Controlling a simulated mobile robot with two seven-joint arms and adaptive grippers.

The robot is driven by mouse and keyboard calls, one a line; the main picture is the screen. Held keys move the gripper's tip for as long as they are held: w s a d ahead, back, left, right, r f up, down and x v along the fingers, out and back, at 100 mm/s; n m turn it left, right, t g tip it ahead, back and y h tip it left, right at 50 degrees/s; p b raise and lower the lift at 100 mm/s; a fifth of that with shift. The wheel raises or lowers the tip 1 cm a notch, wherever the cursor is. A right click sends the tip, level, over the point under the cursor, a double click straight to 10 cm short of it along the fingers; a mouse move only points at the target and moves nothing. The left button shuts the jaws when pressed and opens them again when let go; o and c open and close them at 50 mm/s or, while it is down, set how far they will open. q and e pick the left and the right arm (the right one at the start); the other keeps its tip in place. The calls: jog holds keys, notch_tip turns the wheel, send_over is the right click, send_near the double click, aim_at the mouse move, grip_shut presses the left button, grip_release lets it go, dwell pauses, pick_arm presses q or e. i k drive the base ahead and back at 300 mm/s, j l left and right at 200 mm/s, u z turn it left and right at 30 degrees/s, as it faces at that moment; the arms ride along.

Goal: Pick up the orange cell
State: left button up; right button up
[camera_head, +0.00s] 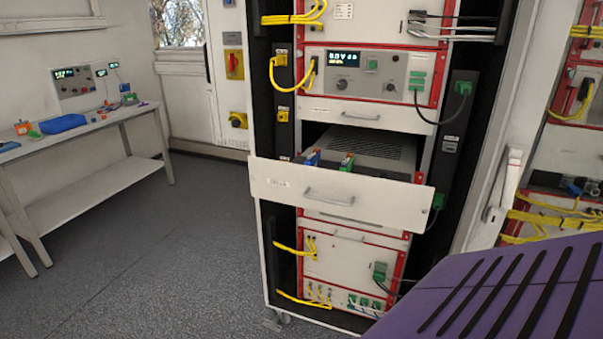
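A small orange block (22,128), which looks like the orange cell, sits on the white bench (105,121) at the far left. It is near the bench's left end, beside a small green piece (34,134) and left of a blue tray (63,123). It is small in the view, so its details cannot be told. Neither of my grippers is in view.
A rack cabinet stands in the middle with an open drawer (290,187). Yellow cables (274,75) hang on the rack. The grey floor (165,235) between bench and rack is clear.

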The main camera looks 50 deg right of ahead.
aim_at(21, 129)
jog(key=z, duration=1.65)
jog(key=i+j+u, duration=0.7)
jog(key=u, duration=0.15)
jog(key=i+j+u, duration=0.1)
jog(key=i+u, duration=0.3)
jog(key=i, duration=0.2)
jog(key=i+j+u, duration=0.1)
jog(key=i, duration=2.35)
jog(key=i+u, duration=0.15)
jog(key=i, duration=2.25)
jog(key=l, duration=0.1)
